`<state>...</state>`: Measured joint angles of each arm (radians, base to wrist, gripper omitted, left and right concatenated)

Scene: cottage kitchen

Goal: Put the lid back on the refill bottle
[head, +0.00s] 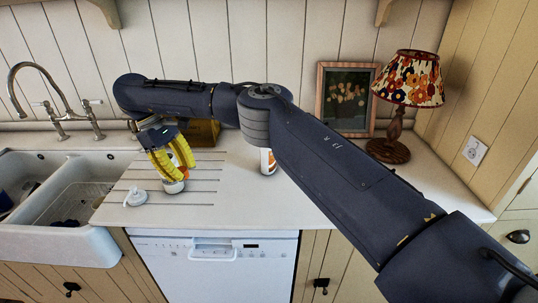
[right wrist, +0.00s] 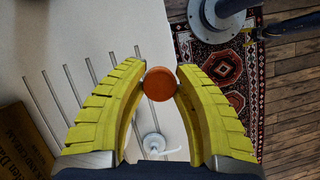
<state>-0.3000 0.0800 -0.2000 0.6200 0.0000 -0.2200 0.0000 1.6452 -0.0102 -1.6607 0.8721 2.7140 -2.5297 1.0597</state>
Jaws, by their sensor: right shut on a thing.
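My right gripper (head: 172,176) has yellow ribbed fingers and points down over the left part of the counter. In the right wrist view its fingertips (right wrist: 160,83) are shut on a round orange-brown lid (right wrist: 161,84). A white container (head: 173,187) shows just below the fingers in the head view; the fingers hide much of it, and its contact with the lid cannot be told. A white bottle with an orange label (head: 267,161), likely the refill bottle, stands farther right, partly hidden by my right arm. A white pump top (head: 135,197) lies left of the gripper.
A double sink (head: 122,245) with a tap (head: 55,115) is at the left. A brown box (head: 203,133) stands behind the gripper. A framed picture (head: 345,95) and a lamp (head: 405,90) stand at the right back. The counter's front middle (head: 250,205) is clear.

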